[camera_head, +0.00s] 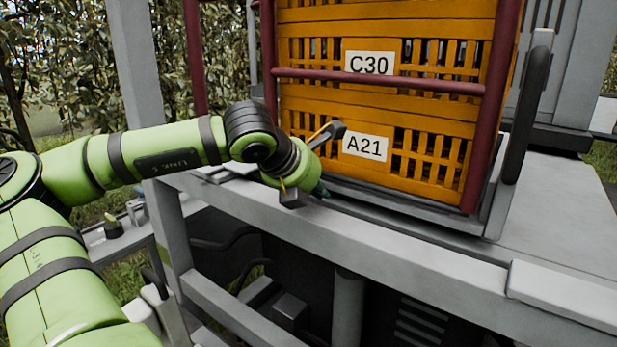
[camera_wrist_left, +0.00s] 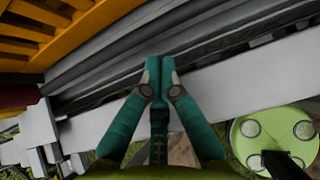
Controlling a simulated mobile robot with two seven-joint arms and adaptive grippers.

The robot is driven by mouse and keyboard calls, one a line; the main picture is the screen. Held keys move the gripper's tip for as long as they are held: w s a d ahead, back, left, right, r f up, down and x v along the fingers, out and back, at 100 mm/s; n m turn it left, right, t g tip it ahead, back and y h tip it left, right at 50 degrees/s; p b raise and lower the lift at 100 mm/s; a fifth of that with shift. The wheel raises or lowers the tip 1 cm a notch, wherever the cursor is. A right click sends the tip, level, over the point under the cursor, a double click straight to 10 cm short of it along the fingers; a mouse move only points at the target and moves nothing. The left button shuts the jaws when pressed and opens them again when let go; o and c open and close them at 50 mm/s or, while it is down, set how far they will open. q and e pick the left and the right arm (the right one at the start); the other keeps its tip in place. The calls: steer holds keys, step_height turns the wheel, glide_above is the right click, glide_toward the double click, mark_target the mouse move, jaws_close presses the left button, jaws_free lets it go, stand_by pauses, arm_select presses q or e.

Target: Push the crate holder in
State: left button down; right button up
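The crate holder is a dark red frame (camera_head: 380,82) on a grey base (camera_head: 400,200), standing on the grey platform. It carries stacked orange crates labelled C30 (camera_head: 400,45) and A21 (camera_head: 420,140); orange crate slats also show in the left wrist view (camera_wrist_left: 35,28). My left gripper (camera_head: 321,190) is at the near left corner of the holder's base, low beside the A21 crate. In the left wrist view its teal fingers (camera_wrist_left: 159,68) are closed together with nothing between them, tips over the grey rails. I cannot tell whether they touch. My right gripper is not in view.
A grey beam (camera_head: 390,255) runs along the platform's front edge. A black handle (camera_head: 527,115) stands at the holder's right side. The platform top to the right (camera_head: 560,205) is clear. A grey post (camera_head: 138,70) rises at the left, with trees behind.

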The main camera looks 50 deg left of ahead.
arm_select(q)
steer(key=shift+w+a+f, duration=0.1)
steer(key=shift+w+f, duration=0.15)
steer(key=shift+f, duration=0.05)
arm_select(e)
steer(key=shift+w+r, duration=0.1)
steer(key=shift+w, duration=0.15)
arm_select(q)
steer(key=shift+w, duration=0.1)
